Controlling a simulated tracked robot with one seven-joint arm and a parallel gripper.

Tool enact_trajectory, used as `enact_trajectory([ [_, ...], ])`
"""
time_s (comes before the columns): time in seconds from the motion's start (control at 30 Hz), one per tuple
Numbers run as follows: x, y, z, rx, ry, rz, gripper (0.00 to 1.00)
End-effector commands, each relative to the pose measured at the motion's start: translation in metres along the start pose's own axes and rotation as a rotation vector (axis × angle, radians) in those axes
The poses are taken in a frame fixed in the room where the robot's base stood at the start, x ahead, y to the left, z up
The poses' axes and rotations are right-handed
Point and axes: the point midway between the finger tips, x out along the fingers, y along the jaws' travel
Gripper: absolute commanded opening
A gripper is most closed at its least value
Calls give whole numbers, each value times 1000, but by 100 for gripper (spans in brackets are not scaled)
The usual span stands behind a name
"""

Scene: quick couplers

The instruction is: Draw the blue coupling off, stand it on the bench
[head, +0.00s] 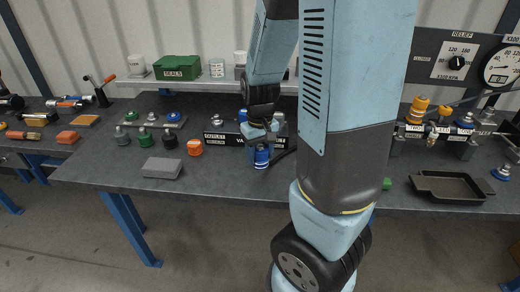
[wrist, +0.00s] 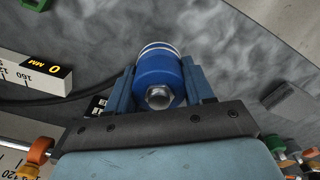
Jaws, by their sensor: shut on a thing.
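The blue coupling (head: 262,158) is between the fingers of my gripper (head: 260,148), in front of the black block with the outlet label (head: 222,138). In the wrist view the blue coupling (wrist: 158,70) sits between both fingers of my gripper (wrist: 161,78), with a metal hex end facing the camera and pale rings at its far end. My gripper is shut on it. The coupling looks upright and apart from the block's front. I cannot tell whether its lower end touches the bench (head: 225,180). A dark hose (head: 284,154) runs near it; the arm hides part of the block.
A grey block (head: 162,168), an orange cap (head: 195,147) and dark and green couplings (head: 145,139) stand to the left. A black tray (head: 452,200) lies to the right. A marked rule (wrist: 30,78) shows in the wrist view. The front bench strip left of my gripper is clear.

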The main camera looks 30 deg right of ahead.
Motion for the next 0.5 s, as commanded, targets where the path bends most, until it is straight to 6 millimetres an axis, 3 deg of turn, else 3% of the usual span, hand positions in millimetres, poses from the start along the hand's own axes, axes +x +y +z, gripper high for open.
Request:
enact_trajectory([
  [0.5, 40, 0, 0, 0, -1, 1, 16],
])
